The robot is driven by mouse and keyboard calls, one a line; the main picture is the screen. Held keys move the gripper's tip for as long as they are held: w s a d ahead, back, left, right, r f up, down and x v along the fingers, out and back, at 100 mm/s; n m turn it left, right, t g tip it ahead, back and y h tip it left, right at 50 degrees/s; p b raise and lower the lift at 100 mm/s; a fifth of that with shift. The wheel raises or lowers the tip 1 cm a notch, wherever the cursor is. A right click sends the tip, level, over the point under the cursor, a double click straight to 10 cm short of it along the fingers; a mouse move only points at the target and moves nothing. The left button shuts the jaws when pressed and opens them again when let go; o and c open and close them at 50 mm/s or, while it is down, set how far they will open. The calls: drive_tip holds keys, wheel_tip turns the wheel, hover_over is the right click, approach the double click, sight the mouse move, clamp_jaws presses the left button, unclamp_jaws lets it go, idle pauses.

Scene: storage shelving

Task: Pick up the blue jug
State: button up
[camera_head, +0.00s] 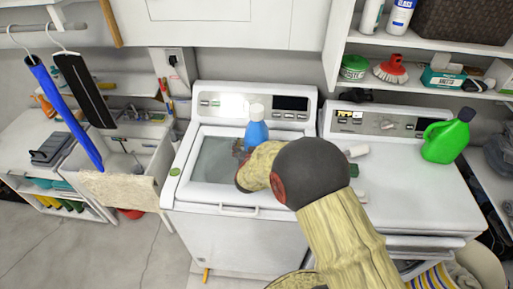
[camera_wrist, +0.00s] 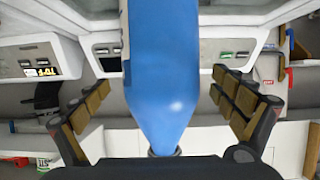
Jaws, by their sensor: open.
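The blue jug (camera_head: 257,132) has a pale cap and stands upright at the back of the left washing machine's top (camera_head: 205,155), near its control panel. My gripper (camera_head: 241,150) is beside the jug in the head view, partly hidden by my own arm, which also covers the jug's lower part. In the wrist view the jug (camera_wrist: 161,75) fills the middle, between the two fingers of my gripper (camera_wrist: 160,88). The fingers are spread, with a visible gap on each side of the jug. The jug's far end is cut off by the picture's top edge.
A green jug (camera_head: 447,137) stands on the right machine (camera_head: 410,185), with small items near my arm. A shelf (camera_head: 430,42) with bottles and a brush is above right. Floor is clear at front left.

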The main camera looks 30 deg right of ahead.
drive_tip(key=x, duration=0.3)
drive_tip(key=shift+a+f, duration=0.15)
drive_tip(key=shift+c, duration=1.3)
drive_tip(key=c, duration=1.9)
drive_tip(key=shift+w+r, duration=0.2)
drive_tip(key=shift+r, duration=0.15)
drive_tip(key=shift+c, duration=0.2)
